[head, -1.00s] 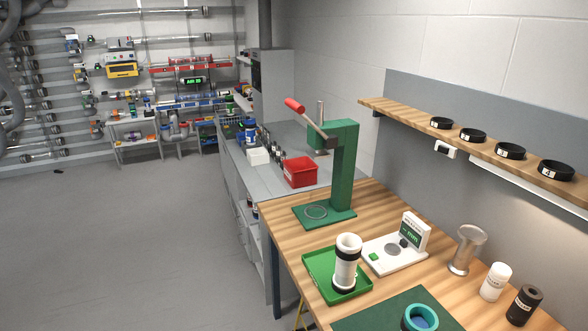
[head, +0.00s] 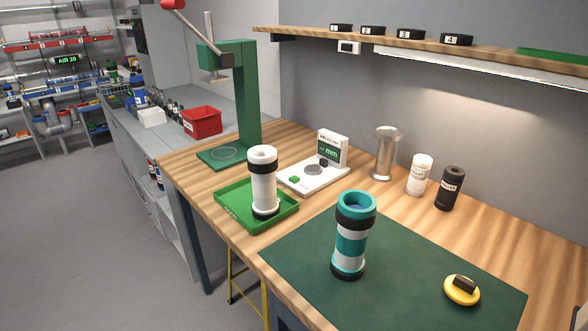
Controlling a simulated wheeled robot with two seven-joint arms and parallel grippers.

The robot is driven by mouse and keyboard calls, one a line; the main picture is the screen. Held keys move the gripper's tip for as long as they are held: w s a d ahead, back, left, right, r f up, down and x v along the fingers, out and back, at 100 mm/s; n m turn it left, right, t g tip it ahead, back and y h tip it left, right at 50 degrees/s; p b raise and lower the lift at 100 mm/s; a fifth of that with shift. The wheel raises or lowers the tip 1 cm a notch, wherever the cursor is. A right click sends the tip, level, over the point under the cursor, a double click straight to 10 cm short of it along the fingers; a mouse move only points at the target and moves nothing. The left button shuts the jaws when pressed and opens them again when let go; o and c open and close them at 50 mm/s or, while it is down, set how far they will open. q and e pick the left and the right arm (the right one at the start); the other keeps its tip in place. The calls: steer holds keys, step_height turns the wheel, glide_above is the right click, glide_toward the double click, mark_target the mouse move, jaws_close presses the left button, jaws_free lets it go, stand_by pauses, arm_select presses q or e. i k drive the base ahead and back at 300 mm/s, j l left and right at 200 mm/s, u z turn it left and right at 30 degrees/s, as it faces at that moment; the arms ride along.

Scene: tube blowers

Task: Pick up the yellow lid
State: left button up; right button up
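The yellow lid (head: 462,291) lies on the dark green mat (head: 405,275) near the right end of the bench. It is round, with a black block-shaped handle on top. A teal and white tube with black bands (head: 352,238) stands upright on the mat, to the left of the lid and apart from it. Neither of my grippers shows in the head view.
A white tube (head: 263,182) stands in a green tray (head: 228,205). Behind are a green press (head: 245,95), a white measuring device (head: 312,172), a metal cup (head: 384,152), a white bottle (head: 419,175) and a black bottle (head: 450,188). A shelf with black rings hangs above.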

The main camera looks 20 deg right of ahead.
mark_target(461, 289)
steer(key=k+z, duration=0.2)
steer(key=z, duration=1.55)
